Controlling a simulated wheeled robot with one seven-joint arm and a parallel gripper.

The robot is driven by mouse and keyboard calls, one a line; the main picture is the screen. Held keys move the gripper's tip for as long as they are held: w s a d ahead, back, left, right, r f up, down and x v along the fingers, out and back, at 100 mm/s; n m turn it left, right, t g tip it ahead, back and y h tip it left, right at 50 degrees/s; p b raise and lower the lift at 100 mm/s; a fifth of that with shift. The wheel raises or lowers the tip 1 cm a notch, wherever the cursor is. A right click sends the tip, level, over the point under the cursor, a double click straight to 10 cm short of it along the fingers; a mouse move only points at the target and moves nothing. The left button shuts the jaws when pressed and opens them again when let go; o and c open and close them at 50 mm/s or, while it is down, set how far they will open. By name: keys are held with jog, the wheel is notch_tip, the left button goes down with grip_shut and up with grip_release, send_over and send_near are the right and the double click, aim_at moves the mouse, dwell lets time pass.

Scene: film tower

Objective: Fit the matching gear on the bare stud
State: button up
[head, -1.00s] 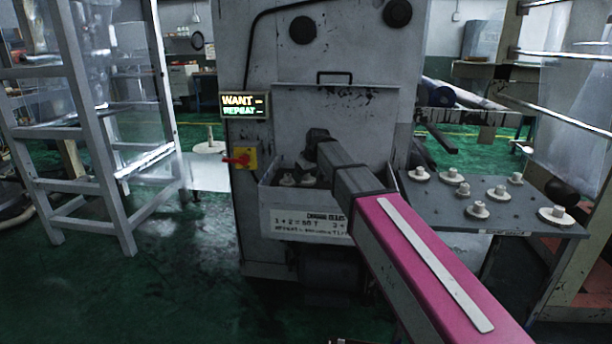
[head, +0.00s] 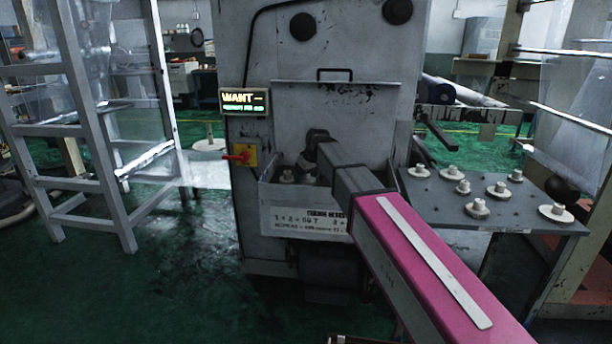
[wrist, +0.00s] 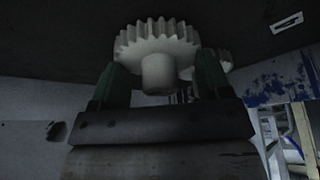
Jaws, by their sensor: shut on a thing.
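My gripper (wrist: 158,82) shows in the wrist view with its two dark green fingers on either side of a white toothed gear (wrist: 157,40). The gear's round hub faces the camera, between the fingers. Part of another pale gear (wrist: 222,60) shows behind it on the right. In the head view my arm reaches to the front of the grey machine (head: 250,60), and the arm hides most of the gripper there. A pale gear (head: 287,178) shows in the open box on the machine's front. I cannot make out a bare stud in either view.
The box (head: 300,215) has a printed label on its front. A grey table (head: 430,205) at the right carries several pale gears. A grey frame (head: 110,185) stands at the left.

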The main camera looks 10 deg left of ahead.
jog(key=o, duration=1)
